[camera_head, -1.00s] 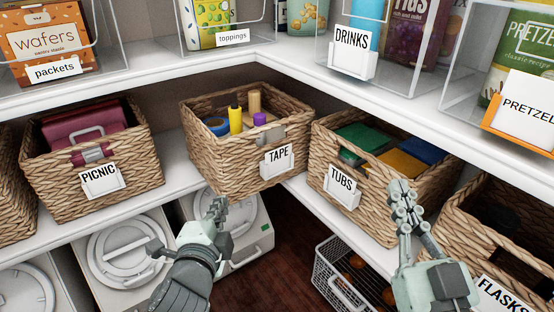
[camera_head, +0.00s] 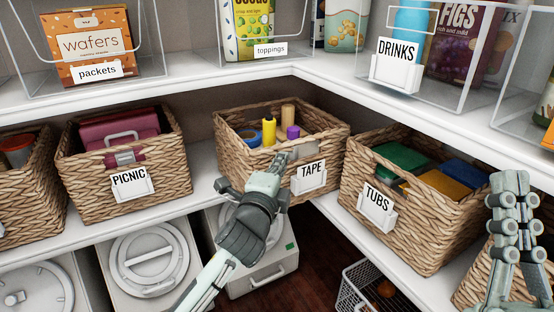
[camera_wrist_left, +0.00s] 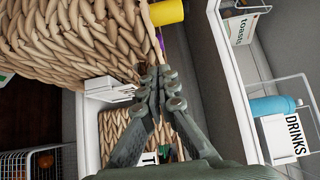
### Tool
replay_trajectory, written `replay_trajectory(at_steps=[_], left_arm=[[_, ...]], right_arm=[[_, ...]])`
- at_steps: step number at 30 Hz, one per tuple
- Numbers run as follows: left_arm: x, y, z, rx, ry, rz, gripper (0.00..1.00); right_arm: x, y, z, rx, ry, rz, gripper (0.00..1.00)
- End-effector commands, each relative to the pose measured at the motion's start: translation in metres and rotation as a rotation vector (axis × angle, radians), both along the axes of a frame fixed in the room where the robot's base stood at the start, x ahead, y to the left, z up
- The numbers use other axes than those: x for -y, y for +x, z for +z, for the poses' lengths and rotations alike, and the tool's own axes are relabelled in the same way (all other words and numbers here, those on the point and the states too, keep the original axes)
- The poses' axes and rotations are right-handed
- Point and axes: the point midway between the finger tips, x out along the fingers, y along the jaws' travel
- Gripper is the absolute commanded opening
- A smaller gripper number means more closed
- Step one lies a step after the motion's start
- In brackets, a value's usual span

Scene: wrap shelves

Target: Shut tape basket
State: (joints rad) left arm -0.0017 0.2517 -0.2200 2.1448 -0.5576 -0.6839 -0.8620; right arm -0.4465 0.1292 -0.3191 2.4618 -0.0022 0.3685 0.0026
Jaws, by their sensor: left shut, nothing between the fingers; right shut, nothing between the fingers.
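The tape basket (camera_head: 315,149) is a woven wicker basket on the middle shelf at the inner corner, with a white TAPE label (camera_head: 311,176) on its front. It holds a yellow bottle (camera_head: 269,131), a purple-capped item and a blue roll. My left gripper (camera_head: 278,164) is shut and empty at the basket's front, left of the label. In the left wrist view, the shut fingers (camera_wrist_left: 160,80) are beside the wicker wall (camera_wrist_left: 80,40); contact is unclear. My right gripper (camera_head: 510,185) is shut and empty at the right, in front of the shelf.
The picnic basket (camera_head: 76,191) stands left and the tubs basket (camera_head: 420,232) stands right of the tape basket. Clear bins line the white upper shelf (camera_head: 190,88). White lidded containers (camera_head: 150,262) and a wire basket (camera_head: 362,290) are below.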

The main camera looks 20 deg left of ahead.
Motion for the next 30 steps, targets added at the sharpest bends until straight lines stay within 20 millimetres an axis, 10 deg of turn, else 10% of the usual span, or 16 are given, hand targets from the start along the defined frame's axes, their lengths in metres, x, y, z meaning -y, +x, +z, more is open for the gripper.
replay_trajectory(at_steps=[30], left_arm=[[-0.040, 0.031, 0.003, -0.001, 0.002, 0.001, 0.00]], right_arm=[[-0.007, 0.011, -0.008, -0.119, -0.034, 0.009, 0.00]])
